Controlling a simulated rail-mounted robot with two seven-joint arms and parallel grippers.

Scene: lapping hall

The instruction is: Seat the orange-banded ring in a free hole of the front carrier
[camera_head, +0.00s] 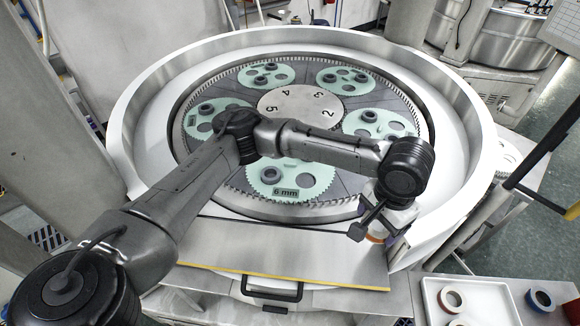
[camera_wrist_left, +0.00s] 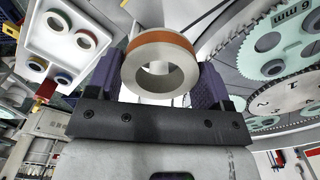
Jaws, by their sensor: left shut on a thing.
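The orange-banded ring (camera_wrist_left: 137,72) is pale grey with an orange band around its outside. My left gripper (camera_wrist_left: 160,88) is shut on it, with purple finger pads on either side. In the head view, the left gripper (camera_head: 379,228) hangs by the machine's front-right rim, and a sliver of orange shows below it. The front carrier (camera_head: 325,178) is the pale green toothed disc labelled "6 mm". It holds a dark ring (camera_head: 268,175) and shows at least one open hole at its right. My arm hides part of its upper edge. My right gripper is not in view.
Several similar green carriers, such as the right one (camera_head: 375,121), circle the numbered centre plate (camera_head: 298,104). A raised white rim (camera_head: 480,150) surrounds the machine. A white tray (camera_head: 497,295) with several rings stands at the bottom right.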

